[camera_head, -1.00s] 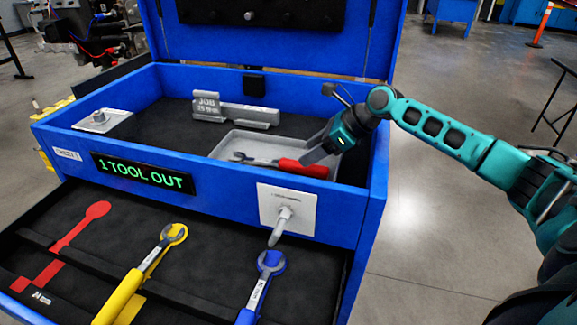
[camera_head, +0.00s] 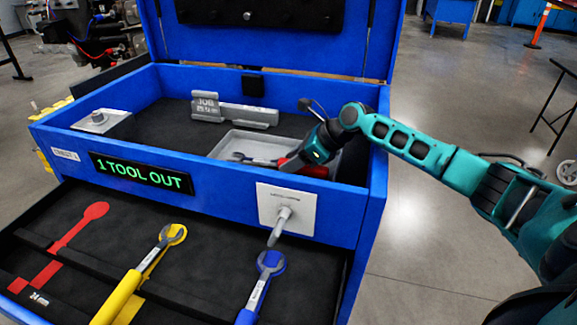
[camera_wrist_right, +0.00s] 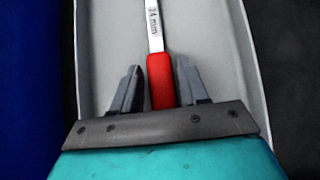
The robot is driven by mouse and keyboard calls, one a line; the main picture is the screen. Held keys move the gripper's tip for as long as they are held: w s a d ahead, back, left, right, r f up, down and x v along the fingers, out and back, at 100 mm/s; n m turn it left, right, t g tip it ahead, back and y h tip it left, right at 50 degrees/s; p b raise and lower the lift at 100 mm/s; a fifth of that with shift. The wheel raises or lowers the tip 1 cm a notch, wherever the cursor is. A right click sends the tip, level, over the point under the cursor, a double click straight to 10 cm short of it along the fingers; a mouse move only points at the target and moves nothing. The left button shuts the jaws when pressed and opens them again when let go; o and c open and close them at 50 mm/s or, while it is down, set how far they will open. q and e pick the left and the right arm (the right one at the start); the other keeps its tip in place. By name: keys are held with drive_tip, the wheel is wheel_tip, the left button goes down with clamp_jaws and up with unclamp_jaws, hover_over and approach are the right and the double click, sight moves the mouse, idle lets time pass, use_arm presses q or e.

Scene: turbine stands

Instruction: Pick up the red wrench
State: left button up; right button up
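The red wrench lies in the grey tray (camera_head: 226,146) inside the top of the blue tool chest. Its metal end (camera_head: 255,159) points left in the head view, and the handle is partly hidden by my right gripper (camera_head: 292,163). In the right wrist view, the red handle (camera_wrist_right: 160,82) runs between the two fingers of the right gripper (camera_wrist_right: 160,72), with a gap on each side. The steel shank (camera_wrist_right: 154,25) reads "24 mm". The right gripper is open. My left gripper is not in view.
The open drawer below holds a yellow wrench (camera_head: 120,297), a blue wrench (camera_head: 256,292) and an empty red wrench-shaped slot (camera_head: 82,225). A display (camera_head: 142,174) reads "1 TOOL OUT". The chest's blue right wall (camera_head: 366,205) stands near my right forearm.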

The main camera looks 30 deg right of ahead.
clamp_jaws()
drive_tip(key=shift+r, duration=0.1)
idle(0.4)
drive_tip(key=shift+r, duration=0.4)
wheel_tip(320, 180, up, 19)
drive_tip(key=p, duration=0.1)
drive_tip(key=shift+c, duration=0.9)
unclamp_jaws()
clamp_jaws()
